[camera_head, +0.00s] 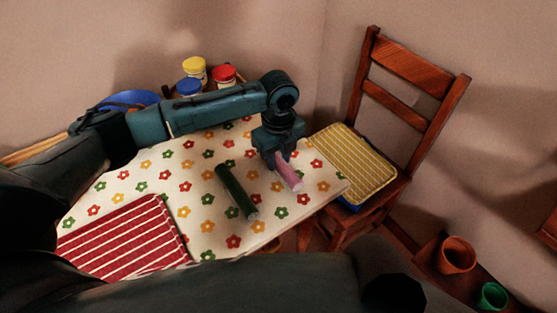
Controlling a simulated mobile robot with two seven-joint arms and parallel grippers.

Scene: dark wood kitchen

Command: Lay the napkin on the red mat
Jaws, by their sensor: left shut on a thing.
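My left gripper (277,157) is shut on a pink rolled napkin (291,179) over the right part of the table. The roll points down and to the right in the picture, its upper end hidden by the gripper. I cannot tell whether it touches the tablecloth. A red mat with white stripes (124,236) lies at the table's near left, its lower edge partly hidden by my dark arm. The visible part of the mat is bare. A dark green roll (237,192) lies on the cloth between the mat and my gripper. My right gripper is not in view.
Yellow-, red- (224,73) and blue-lidded jars stand at the table's back, beside a blue bowl (130,98). A chair (418,68) with a yellow cushion (355,163) is at the right. A terracotta pot (456,255) and green cup (492,296) stand lower right.

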